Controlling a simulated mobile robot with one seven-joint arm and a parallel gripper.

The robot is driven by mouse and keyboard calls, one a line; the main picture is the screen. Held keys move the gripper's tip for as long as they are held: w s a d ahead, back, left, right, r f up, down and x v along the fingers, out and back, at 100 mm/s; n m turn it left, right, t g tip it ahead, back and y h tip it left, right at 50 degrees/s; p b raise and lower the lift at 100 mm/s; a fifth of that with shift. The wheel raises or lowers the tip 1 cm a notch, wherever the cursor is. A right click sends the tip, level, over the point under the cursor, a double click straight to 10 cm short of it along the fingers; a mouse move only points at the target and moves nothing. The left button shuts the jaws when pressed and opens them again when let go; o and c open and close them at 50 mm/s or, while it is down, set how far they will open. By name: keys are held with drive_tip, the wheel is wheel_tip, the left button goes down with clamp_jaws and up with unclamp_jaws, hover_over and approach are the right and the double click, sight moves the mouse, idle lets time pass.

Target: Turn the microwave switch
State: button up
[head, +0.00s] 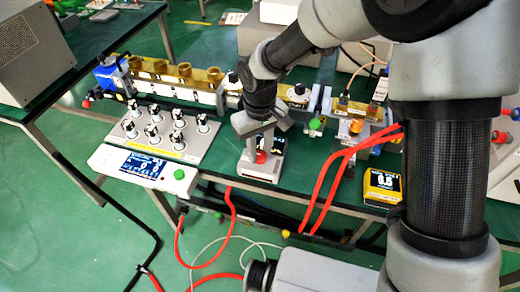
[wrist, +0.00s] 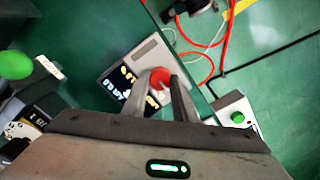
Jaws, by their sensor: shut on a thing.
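The microwave generator box (head: 260,167) is a small grey box with a dark display near the table's front edge, below my gripper. Its red switch knob (head: 261,157) shows between my fingers. In the wrist view the red knob (wrist: 161,78) sits between the two fingertips, beside the lit display (wrist: 127,84) of the box. My gripper (head: 258,148) points down from above and is shut on the red knob; it also shows in the wrist view (wrist: 160,85). The fingers hide part of the knob and box.
A panel with several black-and-white knobs (head: 165,133) and a display (head: 143,164) stands left. A brass waveguide row (head: 175,75) runs behind. A yellow meter (head: 382,186) and red cables (head: 325,185) are right. The table's front edge is close to the box.

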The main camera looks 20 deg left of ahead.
sight(260, 154)
drive_tip(key=o, duration=1)
drive_tip(key=shift+o, duration=0.2)
wheel_tip(260, 154, up, 18)
drive_tip(key=p, duration=0.2)
drive_tip(key=shift+f+p, duration=0.25)
drive_tip(key=shift+p, duration=0.15)
